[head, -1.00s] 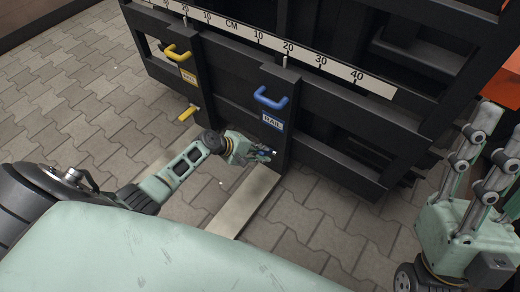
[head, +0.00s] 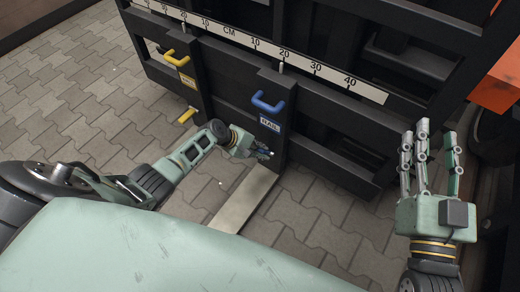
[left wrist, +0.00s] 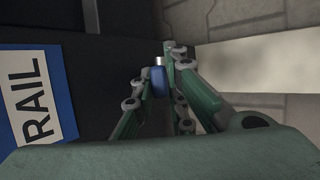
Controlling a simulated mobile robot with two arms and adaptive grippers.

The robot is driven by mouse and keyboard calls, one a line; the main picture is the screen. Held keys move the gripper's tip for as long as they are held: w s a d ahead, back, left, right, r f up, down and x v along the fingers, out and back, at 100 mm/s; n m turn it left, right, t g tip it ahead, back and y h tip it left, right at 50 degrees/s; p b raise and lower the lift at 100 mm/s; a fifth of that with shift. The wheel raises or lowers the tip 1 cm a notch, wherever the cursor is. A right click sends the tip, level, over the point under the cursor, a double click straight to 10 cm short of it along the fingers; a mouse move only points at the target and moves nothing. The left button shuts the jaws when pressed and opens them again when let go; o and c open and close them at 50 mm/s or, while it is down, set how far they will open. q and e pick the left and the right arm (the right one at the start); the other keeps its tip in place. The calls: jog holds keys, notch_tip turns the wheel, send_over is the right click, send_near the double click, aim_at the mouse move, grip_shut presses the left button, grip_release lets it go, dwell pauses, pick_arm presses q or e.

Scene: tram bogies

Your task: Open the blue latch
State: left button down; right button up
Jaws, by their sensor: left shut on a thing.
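The blue latch (left wrist: 160,84) shows in the left wrist view as a small blue handle with a bright metal end, between the fingers of my left gripper (left wrist: 166,60). In the head view, my left gripper (head: 262,152) is at the lower part of the dark post, below the blue RAIL label (head: 269,124), and mostly hides the latch. It is shut on the latch. A blue U-shaped handle (head: 268,103) is fixed above the label. My right gripper (head: 428,155) is open and empty at the right, fingers pointing up.
The dark frame carries a white CM scale (head: 330,72). A second post to the left has a yellow handle (head: 177,58) and a yellow latch (head: 187,115). A pale strip (head: 240,205) lies on the paving. An orange block (head: 500,85) is at the right.

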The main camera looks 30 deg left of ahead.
pick_arm(q)
jog(key=shift+w, duration=0.1)
jog(key=c, duration=1.8)
grip_release()
jog(key=shift+o, duration=0.2)
jog(key=shift+v, duration=0.8)
jog(key=v, duration=1)
jog(key=shift+r, duration=0.15)
